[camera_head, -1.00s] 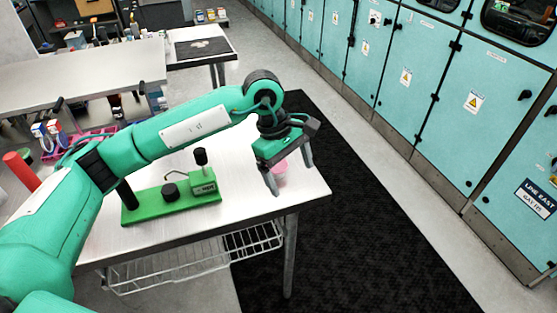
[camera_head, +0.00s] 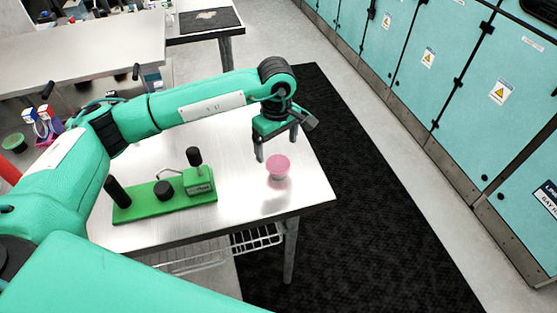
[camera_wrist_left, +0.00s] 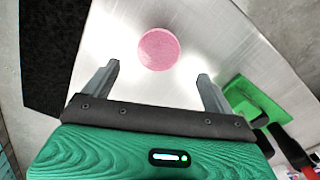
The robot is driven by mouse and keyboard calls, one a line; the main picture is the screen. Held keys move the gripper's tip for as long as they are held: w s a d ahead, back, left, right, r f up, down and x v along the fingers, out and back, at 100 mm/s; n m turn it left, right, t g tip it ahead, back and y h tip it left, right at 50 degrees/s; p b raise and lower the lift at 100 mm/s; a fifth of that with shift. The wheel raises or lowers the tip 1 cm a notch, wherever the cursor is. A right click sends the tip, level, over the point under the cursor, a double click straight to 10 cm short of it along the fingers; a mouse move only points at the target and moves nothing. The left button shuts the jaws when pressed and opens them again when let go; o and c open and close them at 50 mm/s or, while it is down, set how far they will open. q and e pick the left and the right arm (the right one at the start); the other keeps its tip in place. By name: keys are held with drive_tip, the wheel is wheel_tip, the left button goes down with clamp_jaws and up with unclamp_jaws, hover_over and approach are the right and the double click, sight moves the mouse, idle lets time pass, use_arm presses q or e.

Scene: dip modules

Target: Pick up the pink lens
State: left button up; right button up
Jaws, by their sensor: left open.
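The pink lens (camera_head: 278,164) is a small round disc near the right end of the metal table (camera_head: 245,200), and it looks raised a little above the tabletop. It also shows in the left wrist view (camera_wrist_left: 158,49), ahead of the fingertips and roughly between their lines. My left gripper (camera_head: 277,146) is open and empty, just behind the lens in the head view; its fingers (camera_wrist_left: 158,72) are apart and not touching the lens. My right gripper is not in view.
A green fixture (camera_head: 165,197) with black knobs stands on the table left of the lens; its edge shows in the wrist view. The tabletop around the lens is clear. A dark mat (camera_head: 370,200) lies on the floor to the right, before teal cabinets (camera_head: 460,80).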

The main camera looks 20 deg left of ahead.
sight(278, 164)
use_arm(q)
drive_tip(key=shift+f+p, duration=0.6)
drive_tip(key=shift+f, duration=0.2)
wheel_tip(278, 164, down, 3)
drive_tip(key=shift+d+f+p, duration=0.15)
drive_tip(key=shift+f+p, duration=0.05)
drive_tip(key=shift+p, duration=0.7)
drive_tip(key=shift+f, duration=0.45)
drive_tip(key=c, duration=1.1)
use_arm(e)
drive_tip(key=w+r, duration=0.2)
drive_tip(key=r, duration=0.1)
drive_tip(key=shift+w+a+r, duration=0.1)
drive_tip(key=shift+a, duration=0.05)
